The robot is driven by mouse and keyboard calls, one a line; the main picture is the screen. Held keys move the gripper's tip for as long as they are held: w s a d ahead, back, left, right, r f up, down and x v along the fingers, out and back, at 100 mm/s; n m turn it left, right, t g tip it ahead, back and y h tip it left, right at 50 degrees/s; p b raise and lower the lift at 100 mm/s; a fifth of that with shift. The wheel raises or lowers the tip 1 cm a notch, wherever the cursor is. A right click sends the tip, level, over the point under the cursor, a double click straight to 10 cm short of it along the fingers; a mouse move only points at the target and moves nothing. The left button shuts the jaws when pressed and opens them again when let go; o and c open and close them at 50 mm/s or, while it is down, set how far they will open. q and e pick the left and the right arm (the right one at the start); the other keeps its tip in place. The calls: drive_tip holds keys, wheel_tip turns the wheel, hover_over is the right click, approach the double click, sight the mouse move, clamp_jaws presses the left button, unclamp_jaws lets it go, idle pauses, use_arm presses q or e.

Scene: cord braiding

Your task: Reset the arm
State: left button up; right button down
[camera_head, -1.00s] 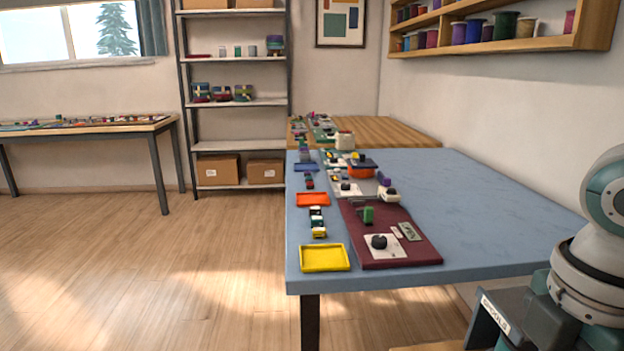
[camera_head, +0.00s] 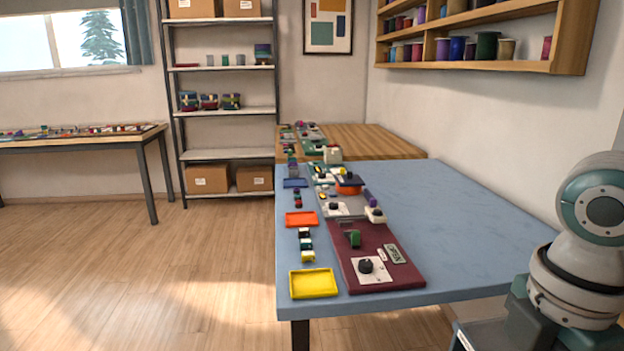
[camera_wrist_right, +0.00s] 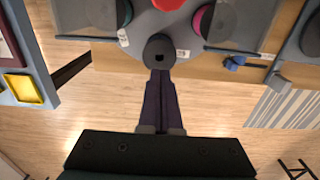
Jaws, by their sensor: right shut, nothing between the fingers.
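My right arm (camera_head: 585,250) shows at the right edge of the head view, beside the blue table's right end. Its gripper is outside that view. In the right wrist view my right gripper (camera_wrist_right: 160,78) is shut and empty, its dark fingers together. A dark round piece (camera_wrist_right: 159,51) shows just past the fingertips; I cannot tell whether they touch. My left arm and gripper are in neither view.
The blue table (camera_head: 470,230) holds a yellow tray (camera_head: 313,283), an orange tray (camera_head: 301,219) and a maroon board (camera_head: 385,275). Its right part is clear. Wood floor (camera_head: 130,270) is open at left.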

drive_tip(key=shift+r+p, duration=0.7)
drive_tip(key=shift+r, duration=0.2)
